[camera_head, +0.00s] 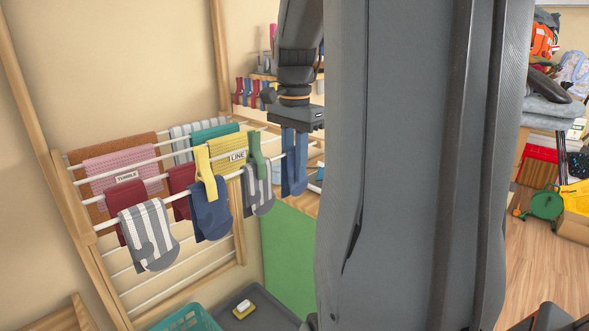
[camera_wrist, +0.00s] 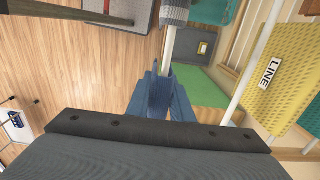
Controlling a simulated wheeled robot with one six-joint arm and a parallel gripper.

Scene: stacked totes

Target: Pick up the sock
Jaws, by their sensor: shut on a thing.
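A blue sock (camera_head: 293,172) hangs at the right end of the drying rack's front rod in the head view. My gripper (camera_head: 301,127) points down over it and is shut on its top. In the wrist view the same blue sock (camera_wrist: 164,97) shows just beyond the dark gripper body, and the fingertips are hidden. A white rod leads up to the sock there; I cannot tell whether the sock still touches it.
The wooden rack (camera_head: 61,190) holds several socks and cloths: a striped sock (camera_head: 148,235), a navy one (camera_head: 210,214) and a grey striped one (camera_head: 258,192) left of my gripper. A teal basket (camera_head: 188,320) and a grey tray (camera_head: 268,307) lie below. Open wooden floor (camera_wrist: 90,75) lies left in the wrist view.

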